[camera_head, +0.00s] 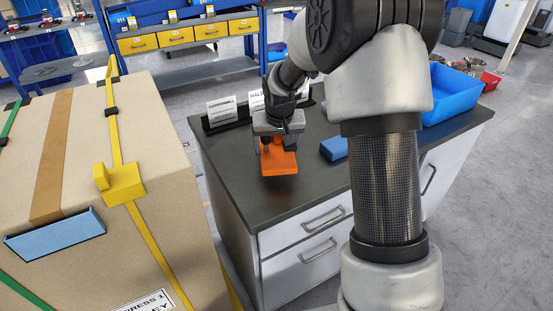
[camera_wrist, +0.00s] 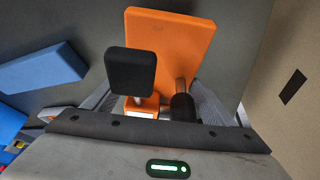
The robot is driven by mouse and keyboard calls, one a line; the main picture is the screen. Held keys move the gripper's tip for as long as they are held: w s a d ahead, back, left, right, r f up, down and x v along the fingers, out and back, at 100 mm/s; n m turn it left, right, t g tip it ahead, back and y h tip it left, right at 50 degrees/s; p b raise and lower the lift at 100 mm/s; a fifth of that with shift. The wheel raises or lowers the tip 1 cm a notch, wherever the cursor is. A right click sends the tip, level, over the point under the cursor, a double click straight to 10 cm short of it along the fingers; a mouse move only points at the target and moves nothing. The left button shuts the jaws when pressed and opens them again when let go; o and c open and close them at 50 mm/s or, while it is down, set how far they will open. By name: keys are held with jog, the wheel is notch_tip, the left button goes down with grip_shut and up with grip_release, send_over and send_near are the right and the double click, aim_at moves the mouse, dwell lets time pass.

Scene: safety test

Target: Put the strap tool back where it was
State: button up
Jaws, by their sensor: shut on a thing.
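The orange tool (camera_head: 281,165), which I take to be the strap tool, has a flat plate and an upright part. My gripper (camera_head: 278,140) points down and is shut on its upright part. The fingers hide part of the upright piece.
A blue block (camera_head: 334,148) lies to the right on the countertop. A blue bin (camera_head: 453,95) stands at the far right. Label cards (camera_head: 222,110) stand at the back. A large strapped carton (camera_head: 160,215) with a yellow buckle (camera_head: 120,184) stands left of the cabinet.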

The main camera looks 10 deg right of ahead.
aim_at(277, 152)
jog(key=shift+f+b, duration=0.35)
jog(key=shift+f, duration=1.45)
jog(key=shift+f, duration=0.15)
jog(key=o, duration=1.6)
jog(key=shift+c, duration=0.2)
